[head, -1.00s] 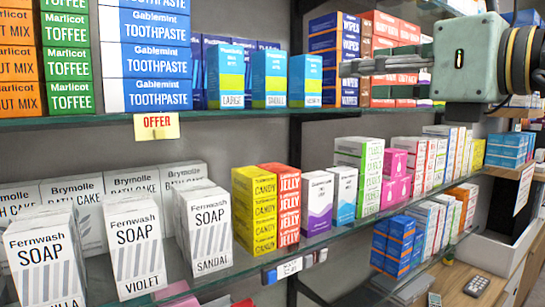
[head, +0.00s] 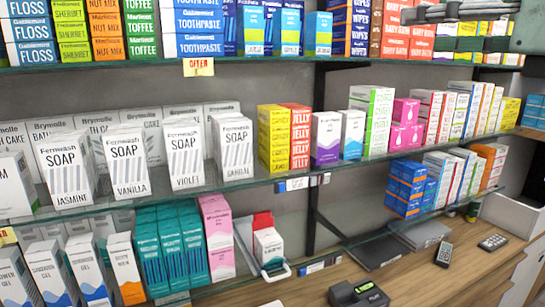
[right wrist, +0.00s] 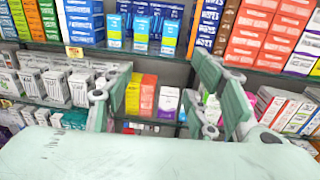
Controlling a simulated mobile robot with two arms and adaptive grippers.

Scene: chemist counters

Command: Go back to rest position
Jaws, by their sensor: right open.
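My right gripper (head: 422,13) shows at the top right of the head view, partly cut off by the upper edge, in front of the upper shelf's boxes. In the right wrist view the right gripper (right wrist: 168,98) has its two pale green fingers spread wide apart. Nothing is held between them; only shelves and boxes show behind. My left gripper is in neither view.
The upper glass shelf (head: 235,67) and middle glass shelf (head: 230,190) carry rows of boxes, including soap boxes (head: 185,154). Below is a wooden counter (head: 420,282) with a black card terminal (head: 358,294) and a handset (head: 444,254). The counter's front right is fairly clear.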

